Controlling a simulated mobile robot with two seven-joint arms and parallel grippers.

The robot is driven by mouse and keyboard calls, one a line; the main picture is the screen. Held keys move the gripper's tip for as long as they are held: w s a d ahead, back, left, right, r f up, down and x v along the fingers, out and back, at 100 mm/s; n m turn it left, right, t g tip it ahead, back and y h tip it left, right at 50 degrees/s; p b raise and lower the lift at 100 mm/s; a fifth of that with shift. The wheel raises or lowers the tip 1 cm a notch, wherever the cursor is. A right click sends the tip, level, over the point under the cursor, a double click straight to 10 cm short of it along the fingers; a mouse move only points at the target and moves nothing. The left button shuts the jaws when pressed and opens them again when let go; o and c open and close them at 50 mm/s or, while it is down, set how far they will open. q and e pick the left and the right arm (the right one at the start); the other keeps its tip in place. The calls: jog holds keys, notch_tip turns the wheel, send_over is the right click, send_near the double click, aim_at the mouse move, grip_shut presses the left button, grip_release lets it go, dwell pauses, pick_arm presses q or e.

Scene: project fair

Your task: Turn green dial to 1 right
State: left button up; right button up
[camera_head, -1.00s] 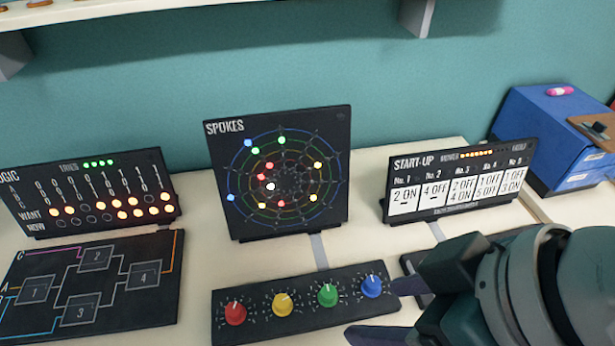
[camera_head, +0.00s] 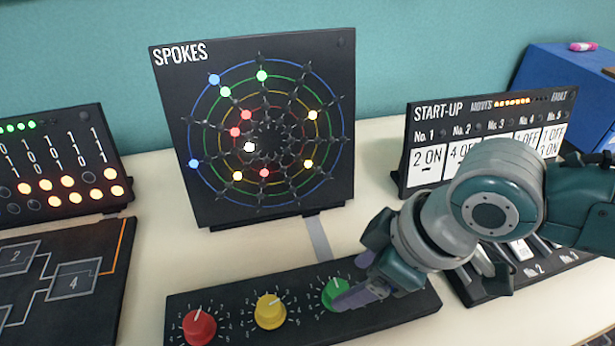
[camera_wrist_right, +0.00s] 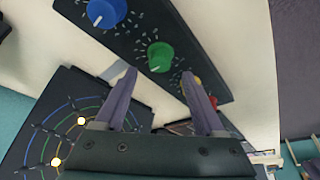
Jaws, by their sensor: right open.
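The green dial (camera_head: 335,292) sits on the dark dial panel (camera_head: 235,297), third from the left. Its pointer setting is too small to read. My right gripper (camera_head: 355,280) is open, close to the green dial at its right. In the right wrist view the green dial (camera_wrist_right: 160,56) shows just beyond and between the two fingertips (camera_wrist_right: 160,77), with no clear contact. The blue dial (camera_wrist_right: 105,12) shows there too, but my right gripper hides it in the head view. The SPOKES board (camera_head: 255,125) stands behind the panel with lit coloured dots. My left gripper is not in view.
The red dial (camera_head: 199,327) and yellow dial (camera_head: 270,311) sit left of the green one. The START-UP board (camera_head: 430,112) and a switch panel (camera_head: 480,292) are at the right, partly behind my arm. A blue box (camera_head: 560,75) stands behind.

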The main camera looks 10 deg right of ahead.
aim_at(338, 289)
jog(key=shift+b+x, duration=0.7)
jog(key=shift+x, duration=1.65)
grip_shut()
jog(key=shift+r, duration=0.1)
